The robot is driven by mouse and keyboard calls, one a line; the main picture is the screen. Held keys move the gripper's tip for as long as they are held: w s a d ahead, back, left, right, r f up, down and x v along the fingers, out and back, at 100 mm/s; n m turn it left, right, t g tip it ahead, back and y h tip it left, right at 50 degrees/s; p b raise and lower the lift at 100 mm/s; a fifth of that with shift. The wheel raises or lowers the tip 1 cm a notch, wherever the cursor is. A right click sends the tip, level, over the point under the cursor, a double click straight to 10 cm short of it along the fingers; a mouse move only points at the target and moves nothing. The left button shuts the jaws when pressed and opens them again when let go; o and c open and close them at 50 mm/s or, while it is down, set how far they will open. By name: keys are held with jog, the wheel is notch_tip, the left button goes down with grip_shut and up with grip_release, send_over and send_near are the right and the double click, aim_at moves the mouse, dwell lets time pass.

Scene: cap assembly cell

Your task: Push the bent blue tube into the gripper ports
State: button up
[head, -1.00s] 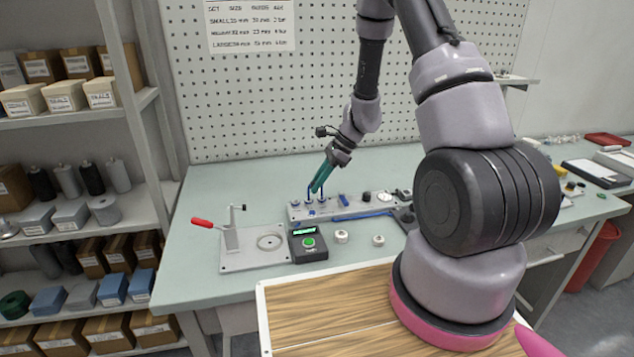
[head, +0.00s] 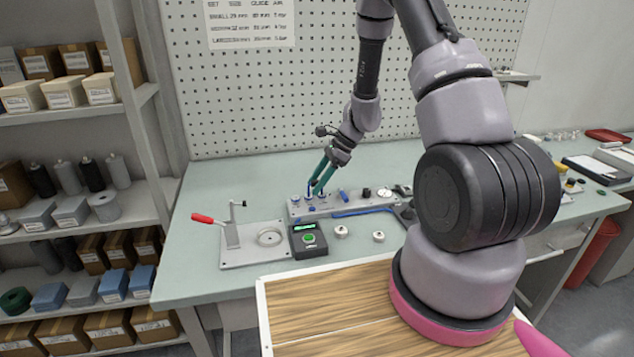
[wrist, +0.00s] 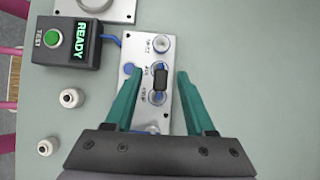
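The grey port panel (head: 335,213) lies on the bench; it also shows in the wrist view (wrist: 136,112). The bent blue tube (head: 309,190) stands upright at the panel's left part, among the round ports. From above, in the wrist view, blue shows at two neighbouring ports (wrist: 159,97) with a dark block (wrist: 161,78) between them. My gripper (head: 316,188) is open, its teal fingers apart on either side of the tube and the dark block (wrist: 159,73). The tube's ends are too small to tell how deep they sit.
A black test box (head: 308,241) with a green button and a READY display stands in front of the panel. Two white round parts (head: 341,232) (head: 378,237) lie beside it. A red-handled clamp fixture (head: 255,245) is at the left. The bench behind the panel is clear.

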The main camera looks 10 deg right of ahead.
jog(key=s+d+r+n+t+h, duration=0.1)
jog(key=s+d+r+n, duration=0.1)
jog(key=r, duration=0.8)
jog(key=s+d+r+n, duration=0.1)
jog(key=d+r+n, duration=0.15)
jog(key=r, duration=0.75)
jog(key=s+r+n+t+h, duration=0.3)
jog(key=s+r+n+t, duration=0.3)
jog(key=s+r, duration=1.2)
jog(key=s+n, duration=0.1)
jog(key=n, duration=0.2)
jog(key=shift+s+d+h, duration=0.15)
jog(key=shift+d+h, duration=0.25)
